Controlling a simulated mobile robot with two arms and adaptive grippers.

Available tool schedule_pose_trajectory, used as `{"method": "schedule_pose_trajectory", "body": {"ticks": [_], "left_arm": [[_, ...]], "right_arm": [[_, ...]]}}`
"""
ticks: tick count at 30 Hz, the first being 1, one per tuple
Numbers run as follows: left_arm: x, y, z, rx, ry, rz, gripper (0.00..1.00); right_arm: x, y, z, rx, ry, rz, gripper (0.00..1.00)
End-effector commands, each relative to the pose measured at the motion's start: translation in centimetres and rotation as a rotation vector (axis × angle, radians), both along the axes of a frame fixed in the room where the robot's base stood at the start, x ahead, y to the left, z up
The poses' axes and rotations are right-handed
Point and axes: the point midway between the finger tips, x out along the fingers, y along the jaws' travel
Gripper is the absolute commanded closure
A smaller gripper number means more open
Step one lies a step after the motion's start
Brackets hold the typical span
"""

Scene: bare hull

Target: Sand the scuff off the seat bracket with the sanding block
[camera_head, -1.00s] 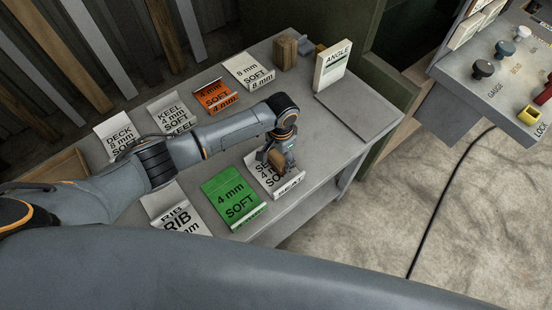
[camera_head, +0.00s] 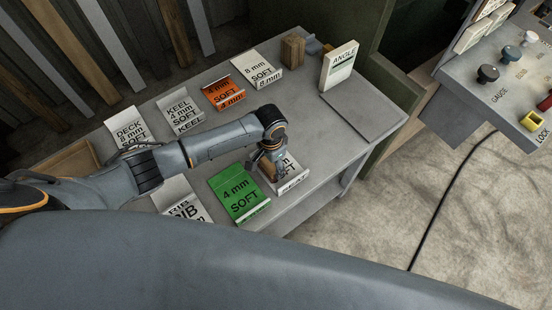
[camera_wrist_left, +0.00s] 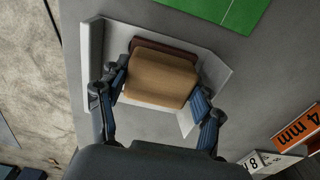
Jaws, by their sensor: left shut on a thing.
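The seat bracket (camera_head: 294,183) is a pale bent plate lettered SEAT, on the bench near its front edge. My left gripper (camera_head: 270,168) is over it, and my arm hides part of the lettering. In the left wrist view the gripper (camera_wrist_left: 163,95) is shut on the sanding block (camera_wrist_left: 160,78), a tan block with a dark reddish-brown face. The block is over the bracket's plate (camera_wrist_left: 212,70), between its raised flanges. Whether it touches the plate I cannot tell. Any scuff is hidden or too small to see. My right gripper is not in view.
A green bracket (camera_head: 238,190) lies just left, a RIB bracket (camera_head: 183,202) beyond it. DECK, KEEL, orange (camera_head: 223,93) and 8 mm brackets line the back. A wooden block (camera_head: 292,50) and ANGLE piece (camera_head: 339,65) stand at the back right. The bench's right middle is clear.

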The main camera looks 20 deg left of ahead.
Motion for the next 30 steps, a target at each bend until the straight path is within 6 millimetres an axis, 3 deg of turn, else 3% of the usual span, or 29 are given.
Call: {"method": "schedule_pose_trajectory", "body": {"ticks": [9, 30], "left_arm": [[-0.8, 0.5, -0.3, 0.003, 0.005, 0.001, 0.6], [2.1, -1.7, 0.0, 0.001, 0.001, 0.0, 0.6]], "right_arm": [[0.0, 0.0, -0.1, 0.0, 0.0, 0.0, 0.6], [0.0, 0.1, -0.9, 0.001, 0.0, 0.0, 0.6]]}}
